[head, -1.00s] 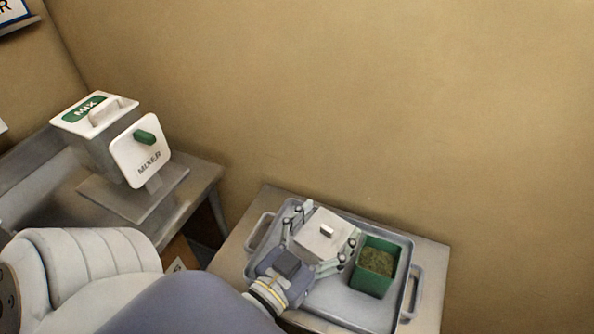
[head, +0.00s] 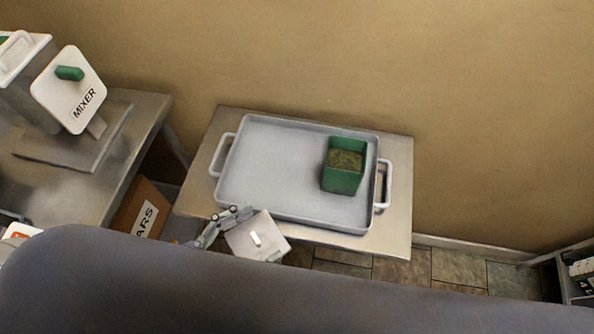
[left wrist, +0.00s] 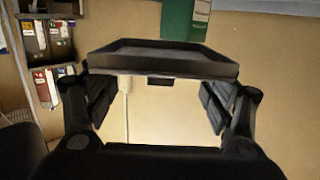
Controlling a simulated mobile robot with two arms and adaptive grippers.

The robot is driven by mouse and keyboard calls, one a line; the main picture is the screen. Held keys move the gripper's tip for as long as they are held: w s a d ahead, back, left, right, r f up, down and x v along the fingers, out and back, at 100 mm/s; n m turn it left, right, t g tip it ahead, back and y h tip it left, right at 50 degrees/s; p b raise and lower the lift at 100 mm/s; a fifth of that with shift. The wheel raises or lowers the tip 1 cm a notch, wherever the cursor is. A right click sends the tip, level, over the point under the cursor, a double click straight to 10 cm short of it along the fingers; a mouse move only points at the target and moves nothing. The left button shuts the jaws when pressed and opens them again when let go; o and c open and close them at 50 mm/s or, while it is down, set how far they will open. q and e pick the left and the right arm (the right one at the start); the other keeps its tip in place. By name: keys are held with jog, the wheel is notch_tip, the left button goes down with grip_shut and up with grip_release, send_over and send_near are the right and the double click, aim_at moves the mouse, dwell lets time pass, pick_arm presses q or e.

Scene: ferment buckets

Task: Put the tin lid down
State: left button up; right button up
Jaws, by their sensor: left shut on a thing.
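The tin lid (head: 257,238) is a pale square plate with a small raised handle. In the head view it is at the near-left front edge of the small table, outside the tray. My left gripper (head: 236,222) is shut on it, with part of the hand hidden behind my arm. In the left wrist view the lid (left wrist: 165,62) shows as a dark edge-on plate between the fingers (left wrist: 160,88). My right gripper is not in view.
A grey tray (head: 270,165) with two handles lies on the small table (head: 400,215). A green bucket (head: 343,178) with brownish contents stands at its right; its left is bare. The mixer (head: 75,95) stands on a bench at left. A cardboard box (head: 142,212) sits between them.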

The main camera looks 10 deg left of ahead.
pick_arm(q)
jog(key=w+f+p, duration=0.1)
jog(key=w, duration=0.4)
jog(key=w+d+f+p, duration=0.1)
jog(key=w+f, duration=0.1)
jog(key=w, duration=0.3)
jog(key=w+f+p, duration=0.1)
jog(key=w+f, duration=0.1)
jog(key=w, duration=0.3)
jog(key=shift+w+d+p, duration=0.25)
jog(key=shift+w+p, duration=0.05)
jog(key=shift+w, duration=0.05)
jog(key=shift+f, duration=0.55)
jog(key=shift+f+b, duration=0.1)
jog(key=shift+b, duration=0.2)
jog(key=shift+s, duration=0.1)
